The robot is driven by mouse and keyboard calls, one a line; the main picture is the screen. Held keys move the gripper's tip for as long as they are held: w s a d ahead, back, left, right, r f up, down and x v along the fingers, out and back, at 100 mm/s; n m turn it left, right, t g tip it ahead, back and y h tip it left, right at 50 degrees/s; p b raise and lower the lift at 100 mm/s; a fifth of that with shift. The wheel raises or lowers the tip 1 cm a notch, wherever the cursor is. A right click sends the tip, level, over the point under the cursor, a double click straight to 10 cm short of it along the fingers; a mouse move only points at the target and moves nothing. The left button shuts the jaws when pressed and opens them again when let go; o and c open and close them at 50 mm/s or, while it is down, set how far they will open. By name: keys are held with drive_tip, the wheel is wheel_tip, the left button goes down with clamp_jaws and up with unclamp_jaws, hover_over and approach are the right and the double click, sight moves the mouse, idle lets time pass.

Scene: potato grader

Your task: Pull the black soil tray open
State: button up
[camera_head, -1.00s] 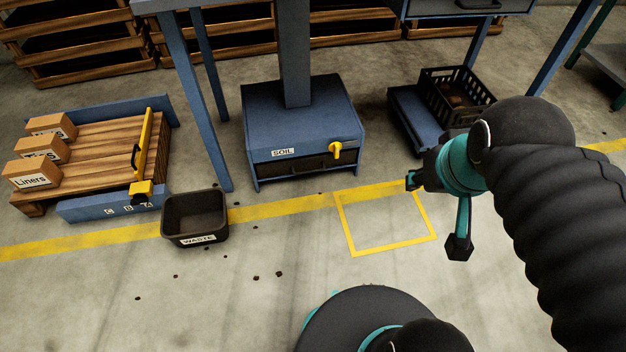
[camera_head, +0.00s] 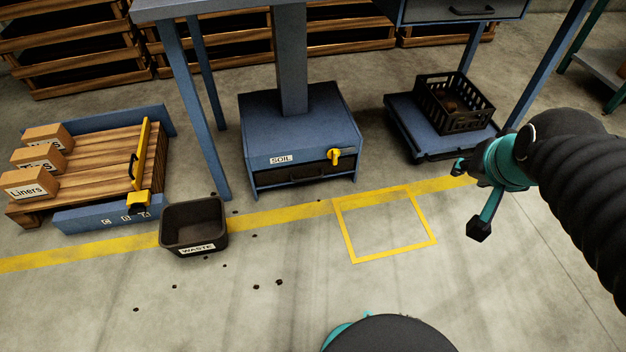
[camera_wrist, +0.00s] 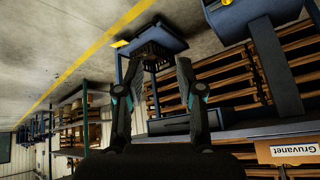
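The black soil tray (camera_head: 306,172) sits in the low front of the blue cabinet (camera_head: 300,125) marked SOIL, and its front looks flush with the cabinet. A yellow latch (camera_head: 334,158) is at the right of the cabinet front, above the tray. My gripper (camera_head: 469,197) is to the right of the cabinet, well apart from it. In the wrist view, my gripper (camera_wrist: 153,75) has its two fingers spread with nothing between them. The wrist view is tilted and shows a blue cabinet (camera_wrist: 232,18) at the top right with a bit of yellow; the tray front cannot be made out there.
A black WASTE bin (camera_head: 193,228) stands left of the cabinet. A yellow floor square (camera_head: 350,255) in front of the tray is empty. A black crate (camera_head: 432,110) sits on a low blue platform (camera_head: 405,125) at right. A pallet (camera_head: 95,170) with boxes is at far left.

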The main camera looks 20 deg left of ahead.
drive_tip(key=w+a+f+m+t+y+b, duration=0.1)
drive_tip(key=w+a+f+m, duration=0.1)
drive_tip(key=w+a+f, duration=0.5)
drive_tip(key=w+a+f+m+t+y+b, duration=0.1)
drive_tip(key=w+a+f, duration=0.2)
drive_tip(key=w, duration=0.8)
drive_tip(key=w+a+f+m+t+y+b, duration=0.1)
drive_tip(key=w+a+f+m+t, duration=0.15)
drive_tip(key=w+a+f, duration=0.65)
drive_tip(key=m+t+y+b, duration=0.2)
drive_tip(key=m+y+b, duration=0.3)
approach(307, 179)
drive_tip(key=x, duration=1)
drive_tip(key=shift+w+a+f, duration=0.1)
drive_tip(key=shift+a+f, duration=0.05)
drive_tip(key=shift+f, duration=0.1)
